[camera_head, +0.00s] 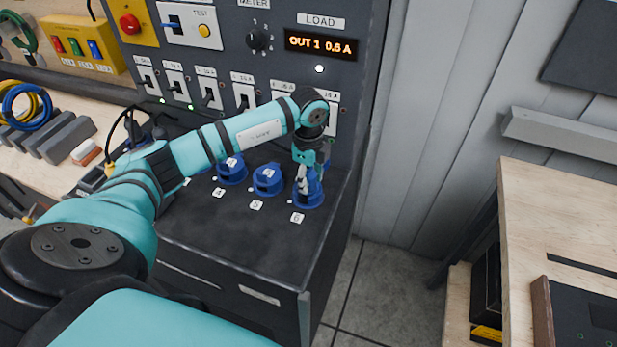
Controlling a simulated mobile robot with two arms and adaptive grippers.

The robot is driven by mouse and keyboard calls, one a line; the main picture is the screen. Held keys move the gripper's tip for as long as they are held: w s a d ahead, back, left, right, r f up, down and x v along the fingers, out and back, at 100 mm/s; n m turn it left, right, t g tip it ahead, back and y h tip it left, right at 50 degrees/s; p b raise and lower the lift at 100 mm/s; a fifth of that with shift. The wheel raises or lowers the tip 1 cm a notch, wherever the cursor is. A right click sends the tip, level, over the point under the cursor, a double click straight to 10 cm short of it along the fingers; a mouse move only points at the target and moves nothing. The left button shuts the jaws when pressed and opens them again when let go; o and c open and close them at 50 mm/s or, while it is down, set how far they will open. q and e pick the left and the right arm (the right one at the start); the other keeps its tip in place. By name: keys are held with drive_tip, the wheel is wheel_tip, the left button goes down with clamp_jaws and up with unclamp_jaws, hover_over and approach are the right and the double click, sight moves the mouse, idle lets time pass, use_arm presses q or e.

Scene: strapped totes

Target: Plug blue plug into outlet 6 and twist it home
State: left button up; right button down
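My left arm reaches in from the left, and its gripper (304,187) points down at outlet 6 (310,203), the blue socket at the right end of the row, beside the label "6" (297,217). The fingers overlap the blue there. I cannot make out a separate blue plug, nor whether the fingers are shut on one; the gripper and wrist hide much of that spot. My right gripper is not in view.
Blue outlet 5 (267,180) and outlet 4 (232,170) stand close to the left on the dark bench top (235,228). The switch panel (345,85) rises behind; its display (320,44) reads "OUT 1 0.5 A". Open floor (385,285) lies to the right.

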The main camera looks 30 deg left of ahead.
use_arm(q)
drive_tip(key=c, duration=0.6)
drive_tip(key=shift+m, duration=0.6)
drive_tip(key=shift+c, duration=0.2)
drive_tip(key=shift+m+b, duration=0.35)
drive_tip(key=shift+m, duration=0.45)
drive_tip(key=shift+m+b, duration=0.3)
drive_tip(key=shift+m, duration=0.4)
